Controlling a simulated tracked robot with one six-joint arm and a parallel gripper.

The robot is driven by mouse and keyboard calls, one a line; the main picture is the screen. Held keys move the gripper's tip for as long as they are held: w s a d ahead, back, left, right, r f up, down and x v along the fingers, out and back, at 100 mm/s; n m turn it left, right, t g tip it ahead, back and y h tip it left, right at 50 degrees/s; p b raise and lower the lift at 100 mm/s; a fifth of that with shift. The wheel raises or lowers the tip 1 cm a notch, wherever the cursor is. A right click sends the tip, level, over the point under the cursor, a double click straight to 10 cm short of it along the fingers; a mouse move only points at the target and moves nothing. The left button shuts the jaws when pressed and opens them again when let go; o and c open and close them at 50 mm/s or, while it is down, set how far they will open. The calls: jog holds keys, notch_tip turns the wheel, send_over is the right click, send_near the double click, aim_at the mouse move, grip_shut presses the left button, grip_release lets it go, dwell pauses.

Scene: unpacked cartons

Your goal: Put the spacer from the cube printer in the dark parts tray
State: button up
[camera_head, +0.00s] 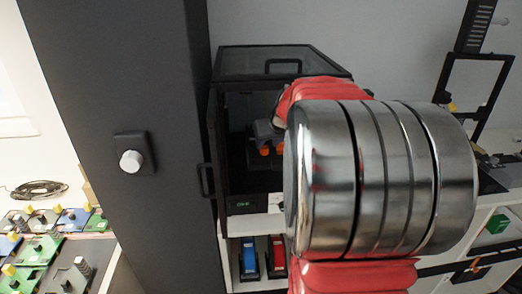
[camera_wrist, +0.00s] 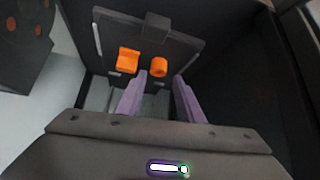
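The dark cube printer (camera_head: 232,135) stands on a white shelf behind my arm in the head view, its door swung open to the left. Two orange parts lie on its dark plate (camera_wrist: 140,29) in the wrist view: a rounded one (camera_wrist: 159,67), which looks like the spacer, and a blockier one (camera_wrist: 127,60) to its left. My gripper (camera_wrist: 161,77) is inside the printer, its two purple fingers apart with nothing seen held. The rounded part appears just beyond the fingertips, near their gap; contact cannot be told. I cannot clearly pick out the dark parts tray.
A tall dark panel with a white knob (camera_head: 131,161) stands left of the printer. Blue (camera_head: 249,256) and red (camera_head: 278,254) items sit in the shelf below. Circuit boards (camera_head: 40,248) lie at lower left. My arm hides much of the right side.

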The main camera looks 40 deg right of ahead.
aim_at(265, 148)
jog(key=shift+w+d+f, duration=0.1)
jog(key=shift+w+f, duration=0.05)
jog(key=shift+f, duration=0.05)
jog(key=shift+x, duration=2.55)
jog(key=shift+d, duration=0.15)
jog(key=shift+c, duration=0.6)
grip_shut()
